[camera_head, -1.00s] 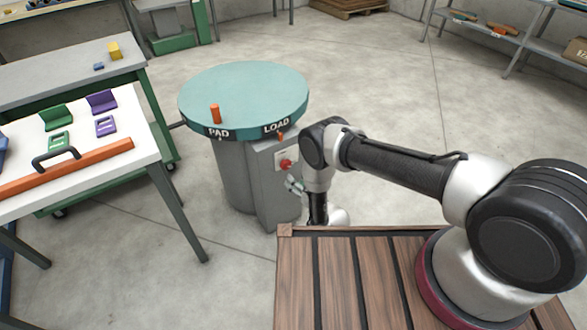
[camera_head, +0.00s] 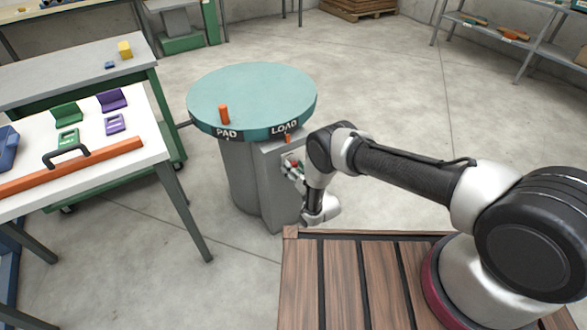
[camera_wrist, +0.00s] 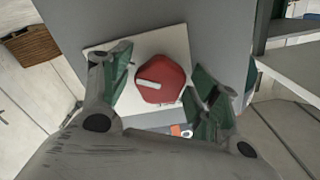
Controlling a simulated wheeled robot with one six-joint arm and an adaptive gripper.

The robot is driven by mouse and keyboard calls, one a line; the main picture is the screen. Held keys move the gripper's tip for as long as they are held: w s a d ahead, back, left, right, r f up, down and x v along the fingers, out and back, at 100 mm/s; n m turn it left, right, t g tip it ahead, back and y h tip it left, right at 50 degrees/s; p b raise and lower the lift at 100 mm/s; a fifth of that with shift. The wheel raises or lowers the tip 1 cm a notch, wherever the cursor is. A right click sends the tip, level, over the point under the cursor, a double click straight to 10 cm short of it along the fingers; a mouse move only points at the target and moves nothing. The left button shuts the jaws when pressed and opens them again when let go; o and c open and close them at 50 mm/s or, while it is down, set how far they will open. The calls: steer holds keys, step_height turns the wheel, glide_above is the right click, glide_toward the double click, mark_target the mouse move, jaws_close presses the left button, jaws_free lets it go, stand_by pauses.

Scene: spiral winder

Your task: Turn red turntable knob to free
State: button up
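The red knob (camera_wrist: 164,80) sits on a pale plate (camera_wrist: 108,112) on the front of the turntable's grey base. In the wrist view its white pointer bar lies slanted, towards the upper left. My gripper (camera_wrist: 161,82) is open, with one green-padded finger on each side of the knob. Gaps show between the pads and the knob, and I see no clear contact. In the head view the knob (camera_head: 294,163) is partly hidden by my gripper (camera_head: 292,172). The turntable (camera_head: 252,95) has a teal top with PAD and LOAD labels and an orange peg (camera_head: 224,114).
A white table (camera_head: 150,140) on the left carries green and purple brackets and an orange bar (camera_head: 90,162) with a dark handle. A slatted wooden deck (camera_head: 335,290) lies below my arm. Open floor lies between the white table and the deck.

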steer(key=c, duration=1)
steer(key=shift+n, duration=0.4)
steer(key=n, duration=0.4)
steer(key=shift+n, duration=0.3)
steer(key=n, duration=0.4)
steer(key=shift+n, duration=0.3)
steer(key=n, duration=0.3)
steer(key=shift+n, duration=0.3)
steer(key=n, duration=0.3)
steer(key=shift+n, duration=0.3)
steer(key=n, duration=0.6)
steer(key=shift+n, duration=0.3)
